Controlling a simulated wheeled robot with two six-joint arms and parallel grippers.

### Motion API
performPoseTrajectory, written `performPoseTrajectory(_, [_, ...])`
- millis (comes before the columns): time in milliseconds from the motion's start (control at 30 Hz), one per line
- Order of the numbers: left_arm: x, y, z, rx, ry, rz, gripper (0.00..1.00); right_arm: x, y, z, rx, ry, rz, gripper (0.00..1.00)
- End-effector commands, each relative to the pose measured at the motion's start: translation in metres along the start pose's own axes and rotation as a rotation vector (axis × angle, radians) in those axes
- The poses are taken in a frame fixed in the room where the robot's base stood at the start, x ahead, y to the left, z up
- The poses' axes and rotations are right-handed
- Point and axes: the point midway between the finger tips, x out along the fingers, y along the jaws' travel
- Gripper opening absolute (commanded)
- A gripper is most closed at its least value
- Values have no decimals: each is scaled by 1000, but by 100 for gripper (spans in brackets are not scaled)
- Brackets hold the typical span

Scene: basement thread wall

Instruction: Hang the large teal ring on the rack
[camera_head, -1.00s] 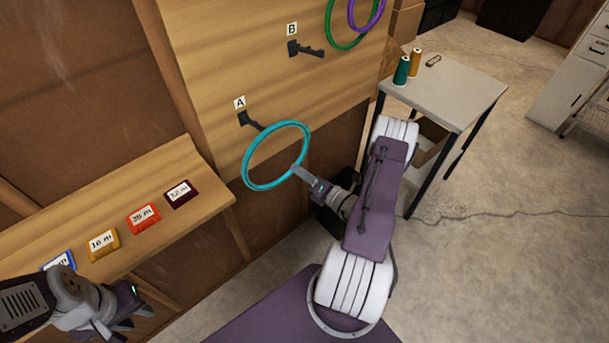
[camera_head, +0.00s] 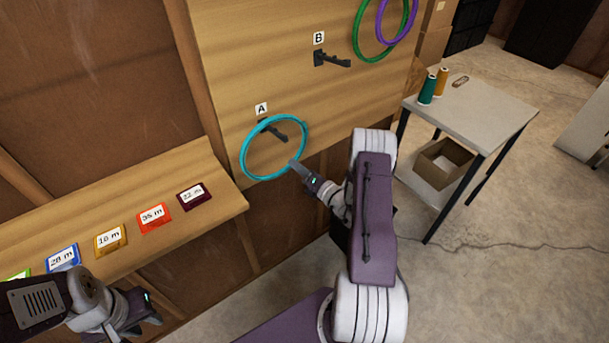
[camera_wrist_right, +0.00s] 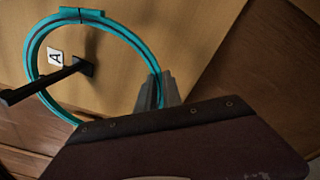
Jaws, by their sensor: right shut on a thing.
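The large teal ring (camera_head: 243,152) is upright in front of the wooden board at hook A. My right gripper (camera_head: 296,166) is shut on its lower right rim. Hook A (camera_head: 277,132) shows inside the ring's outline, with its base behind the upper rim. In the right wrist view, the ring (camera_wrist_right: 31,62) lies behind the outer part of the black hook (camera_wrist_right: 45,84), so the hook appears to pass through it. I cannot tell whether they touch. My left gripper (camera_head: 142,312) is low at the left, away from the ring; its jaws are unclear.
Hook B (camera_head: 332,60) is higher to the right, near hanging green (camera_head: 359,36) and purple (camera_head: 380,30) rings. A ledge (camera_head: 222,190) with several coloured labelled cards runs at left. A small table (camera_head: 485,115) with two thread spools stands at right.

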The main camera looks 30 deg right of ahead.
Motion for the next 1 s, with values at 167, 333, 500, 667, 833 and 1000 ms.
performPoseTrajectory(167, [16, 0, 2, 0, 0, 0, 32, 12, -13, -8, 2, 0, 0, 0])
performPoseTrajectory(333, [23, 0, 2, 0, 0, 0, 32, 12, -21, -13, 2, 0, 0, 0])
performPoseTrajectory(500, [24, 0, 2, 0, 0, 0, 32, 12, -22, -14, 2, -1, 0, 0])
performPoseTrajectory(667, [23, 0, 2, 0, 0, 0, 32, 12, -21, -14, 2, -1, 1, 0])
performPoseTrajectory(833, [23, 0, 2, 0, 0, 0, 32, 12, -21, -14, 1, -1, 1, 0])
performPoseTrajectory(1000, [23, 0, 2, 0, 0, 0, 32, 12, -21, -14, 1, -1, 1, 16])
